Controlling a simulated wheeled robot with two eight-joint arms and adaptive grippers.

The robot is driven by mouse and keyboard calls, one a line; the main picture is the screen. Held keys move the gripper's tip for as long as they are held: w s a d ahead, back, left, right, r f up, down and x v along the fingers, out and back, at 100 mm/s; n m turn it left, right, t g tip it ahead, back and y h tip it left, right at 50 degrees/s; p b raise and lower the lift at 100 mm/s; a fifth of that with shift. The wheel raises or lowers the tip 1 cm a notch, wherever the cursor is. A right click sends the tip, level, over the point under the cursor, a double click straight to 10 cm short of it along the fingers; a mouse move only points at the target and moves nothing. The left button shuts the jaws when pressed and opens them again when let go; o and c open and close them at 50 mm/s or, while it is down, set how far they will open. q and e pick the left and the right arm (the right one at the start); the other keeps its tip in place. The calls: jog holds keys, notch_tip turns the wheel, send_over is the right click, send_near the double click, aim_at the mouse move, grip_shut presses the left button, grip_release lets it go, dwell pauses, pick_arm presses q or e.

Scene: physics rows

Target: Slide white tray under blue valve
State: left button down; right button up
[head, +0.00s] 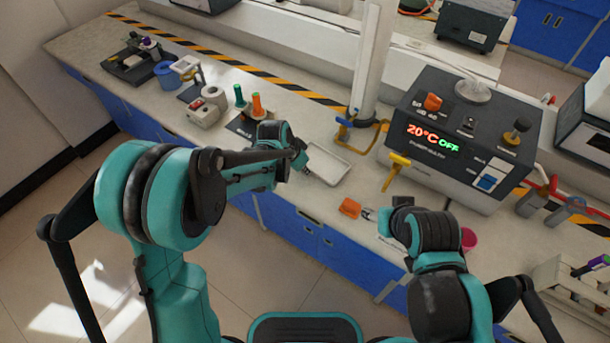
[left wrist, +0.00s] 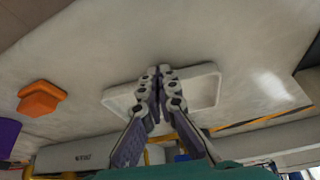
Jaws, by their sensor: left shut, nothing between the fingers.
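The white tray (head: 345,171) is shallow and rectangular and lies flat on the bench near its front edge. It also shows in the left wrist view (left wrist: 213,92), partly covered by my fingers. The blue valve (head: 343,131) sits on a yellow pipe at the foot of the white column, behind the tray. My left gripper (head: 304,166) is shut and empty at the tray's left end; in the left wrist view its fingertips (left wrist: 159,70) overlap the tray. Contact cannot be told.
A yellow valve (head: 397,160) and an orange block (head: 350,207) are right of the tray. A grey control box (head: 450,135) stands behind them.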

aim_at(315, 167)
pick_arm(q)
jog(key=shift+w+d, duration=1.25)
jog(key=shift+s+a, duration=0.9)
jog(key=shift+r, duration=0.15)
notch_tip(315, 167, up, 8)
jog(key=p, duration=0.5)
